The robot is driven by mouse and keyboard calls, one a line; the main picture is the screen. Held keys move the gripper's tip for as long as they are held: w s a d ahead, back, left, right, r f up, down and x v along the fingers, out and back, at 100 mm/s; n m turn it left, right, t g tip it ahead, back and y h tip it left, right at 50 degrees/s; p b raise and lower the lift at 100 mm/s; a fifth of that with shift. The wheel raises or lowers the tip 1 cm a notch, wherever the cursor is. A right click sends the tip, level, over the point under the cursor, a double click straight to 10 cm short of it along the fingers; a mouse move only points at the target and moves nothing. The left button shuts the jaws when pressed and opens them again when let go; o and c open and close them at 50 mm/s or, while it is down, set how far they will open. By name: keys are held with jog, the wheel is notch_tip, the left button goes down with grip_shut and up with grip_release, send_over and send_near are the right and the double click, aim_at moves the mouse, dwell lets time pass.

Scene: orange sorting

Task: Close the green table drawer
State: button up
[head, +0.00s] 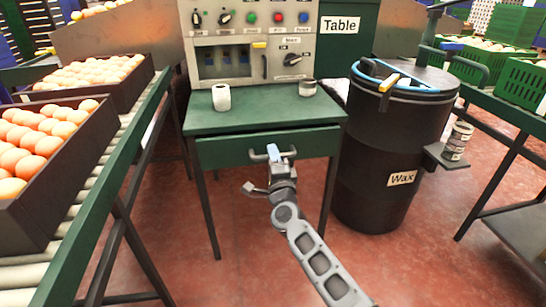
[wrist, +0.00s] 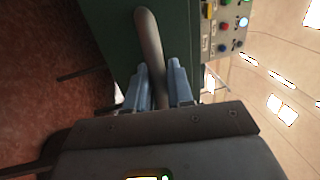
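The green table (head: 262,107) stands in the middle of the head view. Its green drawer (head: 222,150) is under the top, with a dark gap along its upper edge; it looks slightly pulled out. The grey bar handle (head: 258,157) is on the drawer front. My gripper (head: 281,153) is at this handle. In the wrist view, the blue-grey fingers of my gripper (wrist: 160,88) lie close on both sides of the handle bar (wrist: 149,38) and appear shut on it. The part of the handle deep between the fingers is partly hidden.
A white roll (head: 221,97) and a grey can (head: 307,88) stand on the table. A black wax barrel (head: 385,130) is close on the right. A roller conveyor with an orange crate (head: 75,165) is on the left. Red floor is free in front.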

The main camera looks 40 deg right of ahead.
grip_shut()
jog(key=shift+f+b+x, duration=0.15)
jog(key=shift+b+x, duration=0.1)
jog(key=shift+x, duration=0.55)
jog(key=shift+f+b+x, duration=0.15)
jog(key=shift+b+x, duration=0.05)
jog(key=shift+x, duration=0.6)
jog(key=shift+o, duration=2.3)
grip_release()
jog(key=shift+d, duration=0.1)
